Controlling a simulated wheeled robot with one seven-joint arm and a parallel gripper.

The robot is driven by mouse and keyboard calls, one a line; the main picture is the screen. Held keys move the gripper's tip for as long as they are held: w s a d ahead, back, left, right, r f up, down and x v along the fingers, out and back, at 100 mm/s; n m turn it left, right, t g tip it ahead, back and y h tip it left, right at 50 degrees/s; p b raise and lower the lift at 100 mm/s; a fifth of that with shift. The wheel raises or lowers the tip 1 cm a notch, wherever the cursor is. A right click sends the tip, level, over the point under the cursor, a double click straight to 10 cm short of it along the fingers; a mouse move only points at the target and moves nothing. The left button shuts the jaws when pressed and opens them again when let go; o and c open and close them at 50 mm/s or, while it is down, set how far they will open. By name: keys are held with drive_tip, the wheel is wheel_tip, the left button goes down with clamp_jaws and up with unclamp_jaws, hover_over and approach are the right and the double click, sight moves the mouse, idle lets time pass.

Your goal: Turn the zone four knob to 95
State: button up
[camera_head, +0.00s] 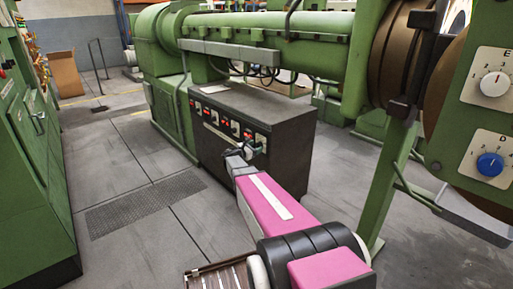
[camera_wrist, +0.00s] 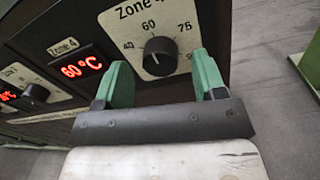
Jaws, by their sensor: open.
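The zone four knob (camera_wrist: 160,57) is a dark round knob on a pale dial plate in the wrist view. The marks 40, 60 and 75 show, and a further mark at the right is partly hidden by a finger. The red display (camera_wrist: 82,66) under the "Zone 4" label reads 60 °C. My gripper (camera_wrist: 164,80) is open, with its two green fingers apart, one low on each side of the knob. In the head view my gripper (camera_head: 247,151) is at the front of the black control cabinet (camera_head: 285,140).
Another knob (camera_wrist: 35,91) and red display sit to the left on the same panel. A large green extruder (camera_head: 270,35) stands behind the cabinet. A green post (camera_head: 393,175) and a panel with white and blue knobs are at the right. The floor (camera_head: 125,150) at the left is clear.

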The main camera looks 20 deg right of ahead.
drive_tip(key=shift+w+d, duration=0.25)
drive_tip(key=shift+d, duration=0.4)
drive_tip(key=c, duration=0.9)
